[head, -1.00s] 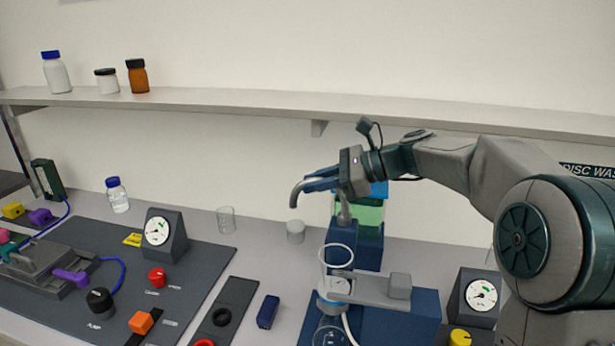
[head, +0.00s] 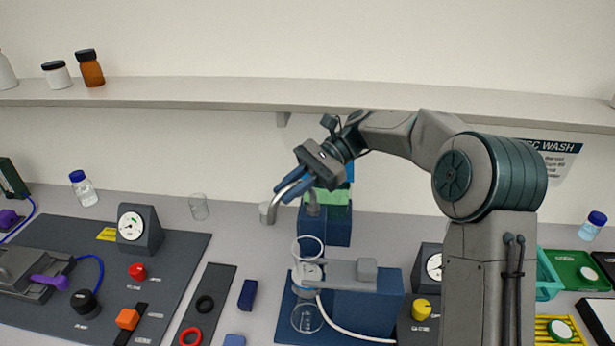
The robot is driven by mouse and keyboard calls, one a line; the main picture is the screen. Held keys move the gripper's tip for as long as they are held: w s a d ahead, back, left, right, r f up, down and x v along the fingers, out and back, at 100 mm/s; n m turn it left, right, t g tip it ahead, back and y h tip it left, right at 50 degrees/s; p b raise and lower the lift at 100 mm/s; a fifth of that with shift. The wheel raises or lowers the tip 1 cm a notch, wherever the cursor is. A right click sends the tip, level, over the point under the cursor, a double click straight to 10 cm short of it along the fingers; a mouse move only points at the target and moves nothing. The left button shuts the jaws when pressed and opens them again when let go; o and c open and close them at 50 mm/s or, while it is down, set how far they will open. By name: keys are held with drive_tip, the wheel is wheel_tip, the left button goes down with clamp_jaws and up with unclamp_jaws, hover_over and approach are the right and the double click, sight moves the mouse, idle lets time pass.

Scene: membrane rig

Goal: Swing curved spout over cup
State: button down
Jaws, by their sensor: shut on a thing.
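The curved spout (head: 274,204) is a grey bent tube in the head view, its end pointing down. It runs from a post on a dark blue pump block (head: 334,234) with a green and blue top. My gripper (head: 290,187) is shut on the spout's upper part and hides some of it. A clear cup (head: 296,254) with a pale round rim sits in front, at a grey arm on a blue stand. In the picture the spout's end is left of the cup's rim and above it. The spout's end partly overlaps a small white cylinder (head: 264,212) behind it.
A clear beaker (head: 198,207) stands at the back left. A dial gauge (head: 138,229) and a dark panel with knobs lie to the left. A grey arm (head: 350,270) and a white hose are by the cup. A shelf (head: 220,89) runs above.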

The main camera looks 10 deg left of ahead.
drive_tip(key=shift+r, duration=0.1)
idle(0.4)
drive_tip(key=c, duration=1.4)
unclamp_jaws()
drive_tip(key=shift+o, duration=0.2)
drive_tip(key=shift+r+b, duration=0.3)
drive_tip(key=shift+r, duration=0.2)
drive_tip(key=r, duration=0.2)
drive_tip(key=r+b, duration=0.1)
drive_tip(key=shift+d, duration=0.25)
drive_tip(key=d+r, duration=0.7)
drive_tip(key=d, duration=0.4)
drive_tip(key=shift+p, duration=0.3)
drive_tip(key=shift+d, duration=0.1)
